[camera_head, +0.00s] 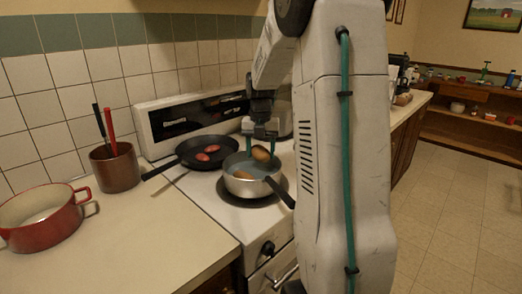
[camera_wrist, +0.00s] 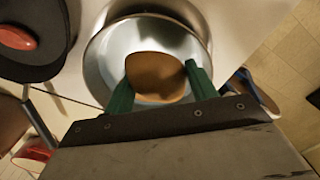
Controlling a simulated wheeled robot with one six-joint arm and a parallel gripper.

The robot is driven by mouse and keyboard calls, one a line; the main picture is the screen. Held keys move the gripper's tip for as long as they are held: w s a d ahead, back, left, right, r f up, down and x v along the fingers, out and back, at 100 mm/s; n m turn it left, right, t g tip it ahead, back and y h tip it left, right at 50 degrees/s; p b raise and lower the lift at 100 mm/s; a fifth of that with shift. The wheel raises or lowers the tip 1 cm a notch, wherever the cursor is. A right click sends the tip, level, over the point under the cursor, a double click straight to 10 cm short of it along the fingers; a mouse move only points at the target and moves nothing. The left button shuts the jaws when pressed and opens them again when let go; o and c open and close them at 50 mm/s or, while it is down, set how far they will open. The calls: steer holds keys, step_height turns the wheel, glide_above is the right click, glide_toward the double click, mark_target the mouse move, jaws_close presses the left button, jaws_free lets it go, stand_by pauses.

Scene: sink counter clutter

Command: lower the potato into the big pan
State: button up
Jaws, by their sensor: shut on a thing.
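A brown potato (camera_head: 261,154) is held between the green fingertips of my gripper (camera_head: 260,145). In the wrist view, the potato (camera_wrist: 155,76) sits between both fingers of my gripper (camera_wrist: 160,82), over the silver pan (camera_wrist: 104,54). In the head view, that silver pan (camera_head: 251,192) stands on the stove's front burner, with the potato over its opening.
The silver pan's dark handle (camera_head: 280,192) points to the front right, close to my arm. The black pan's handle (camera_head: 160,169) points left. A brown utensil crock (camera_head: 116,167) and a red pot (camera_head: 42,218) stand on the left counter. The counter's front is clear.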

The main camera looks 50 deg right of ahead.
mark_target(261, 176)
steer(key=shift+f, duration=2.8)
stand_by(1.1)
stand_by(0.4)
steer(key=o, duration=1.1)
steer(key=shift+o, duration=0.2)
step_height(261, 176, up, 8)
steer(key=shift+f, duration=0.2)
steer(key=shift+r, duration=0.15)
